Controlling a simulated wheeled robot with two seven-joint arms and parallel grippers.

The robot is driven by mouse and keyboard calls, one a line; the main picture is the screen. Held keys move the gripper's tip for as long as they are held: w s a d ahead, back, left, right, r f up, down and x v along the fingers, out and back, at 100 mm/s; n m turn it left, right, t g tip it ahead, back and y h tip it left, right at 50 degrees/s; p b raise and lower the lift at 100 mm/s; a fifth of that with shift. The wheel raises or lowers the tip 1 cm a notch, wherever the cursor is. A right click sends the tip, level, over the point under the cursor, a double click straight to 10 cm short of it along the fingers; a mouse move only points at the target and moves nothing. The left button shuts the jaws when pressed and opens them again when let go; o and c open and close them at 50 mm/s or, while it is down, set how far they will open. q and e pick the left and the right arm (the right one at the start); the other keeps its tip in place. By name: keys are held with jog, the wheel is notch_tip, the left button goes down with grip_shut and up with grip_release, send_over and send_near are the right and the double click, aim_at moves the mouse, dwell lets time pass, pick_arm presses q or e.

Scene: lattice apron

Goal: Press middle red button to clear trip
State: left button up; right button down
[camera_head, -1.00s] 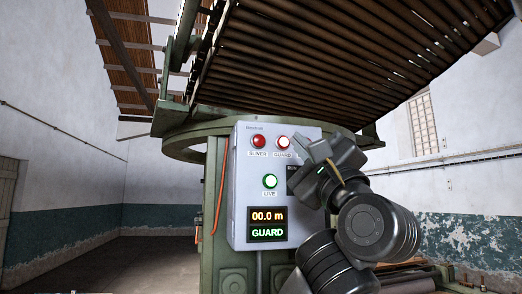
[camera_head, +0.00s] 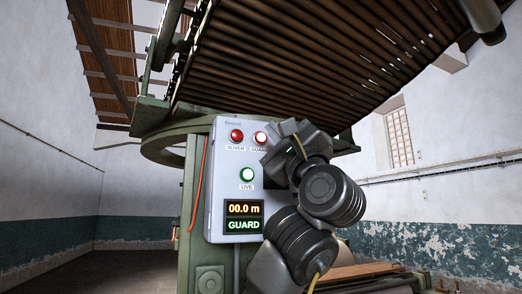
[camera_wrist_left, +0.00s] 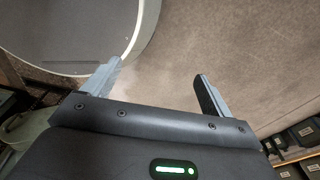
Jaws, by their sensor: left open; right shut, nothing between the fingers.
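A pale grey control box (camera_head: 220,205) hangs on the green machine. Its top row shows a red SLIVER button (camera_head: 237,135) and, to its right, the GUARD button (camera_head: 260,138), brightly lit white with a red rim. Anything further right in that row is hidden behind my right gripper (camera_head: 270,162). That gripper is shut and empty, in front of the box's right side, just below and right of the GUARD button, partly covering its label. I cannot tell whether it touches the box. My left gripper (camera_wrist_left: 158,80) is open and empty in the left wrist view.
A green-lit LIVE lamp (camera_head: 247,175) sits below the buttons. A slatted wooden apron (camera_head: 300,55) overhangs the box. An orange cable (camera_head: 197,185) runs down its left. Floor (camera_head: 125,270) at left is clear.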

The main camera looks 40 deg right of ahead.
aim_at(261, 138)
pick_arm(q)
jog(key=shift+s+f+b, duration=0.3)
jog(key=shift+f+b, duration=0.15)
jog(key=shift+f, duration=0.15)
jog(key=shift+s+f+b, duration=0.25)
jog(key=shift+f+b, duration=0.15)
jog(key=shift+f, duration=0.15)
pick_arm(e)
jog(key=w, duration=0.1)
jog(key=w+d, duration=0.1)
jog(key=w, duration=0.1)
jog(key=shift+w+d, duration=0.15)
jog(key=shift+w, duration=0.1)
pick_arm(q)
jog(key=shift+w, duration=0.1)
dwell(0.6)
pick_arm(e)
jog(key=shift+w+d+y+b, duration=0.1)
jog(key=shift+w+y+b, duration=0.2)
jog(key=shift+b, duration=0.1)
pick_arm(q)
jog(key=shift+f, duration=0.4)
pick_arm(e)
jog(key=shift+w+r, duration=0.1)
